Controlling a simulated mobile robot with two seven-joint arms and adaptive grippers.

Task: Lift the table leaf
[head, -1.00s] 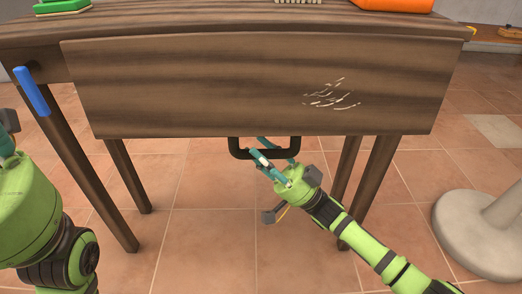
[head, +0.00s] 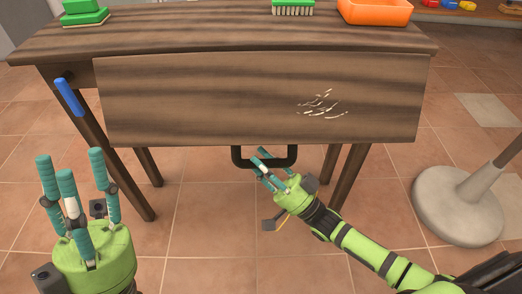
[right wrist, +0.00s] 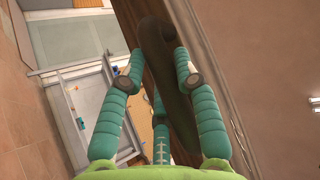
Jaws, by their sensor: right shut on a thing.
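The table leaf (head: 220,95) is a wooden panel hanging down at the front of the table (head: 200,40), with white scratch marks at its right. A black U-shaped handle (head: 240,160) is at its lower edge. My right gripper (head: 262,160) is shut on this handle from the front right. In the right wrist view the dark handle (right wrist: 157,35) passes between the teal fingers (right wrist: 160,58). My left gripper (head: 72,165) is open and empty, fingers up, at the lower left. A blue bar (head: 69,97) sticks out at the table's left front corner.
A grey round base with a post (head: 460,205) stands on the floor at right. The tiled floor before the table is mostly clear.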

